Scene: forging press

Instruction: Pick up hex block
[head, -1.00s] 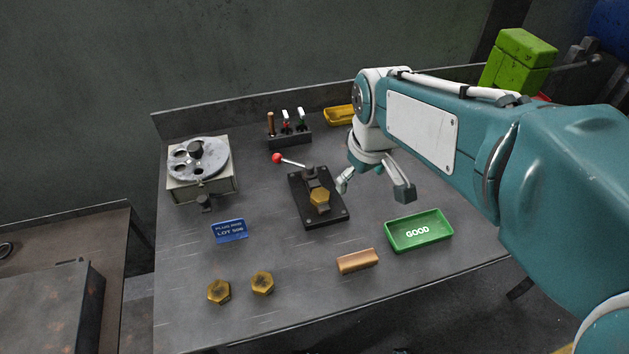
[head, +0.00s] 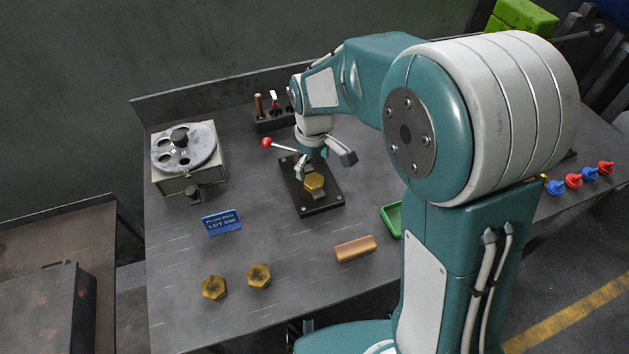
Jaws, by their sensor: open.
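One brass hex block (head: 314,183) sits on the black press fixture (head: 322,205) in the middle of the bench. Two more hex blocks, a left one (head: 214,288) and a right one (head: 258,275), lie on the bench near its front edge. My gripper (head: 323,168) is open, with its fingers just above and behind the hex block on the fixture. One finger is close to that block; I cannot tell whether they touch.
A red-knobbed lever (head: 267,143) sticks out left of the fixture. A dial device (head: 185,150), a blue lot sign (head: 222,222) and a copper-coloured bar (head: 355,248) stand around it. The green tray (head: 391,218) is mostly hidden behind my arm.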

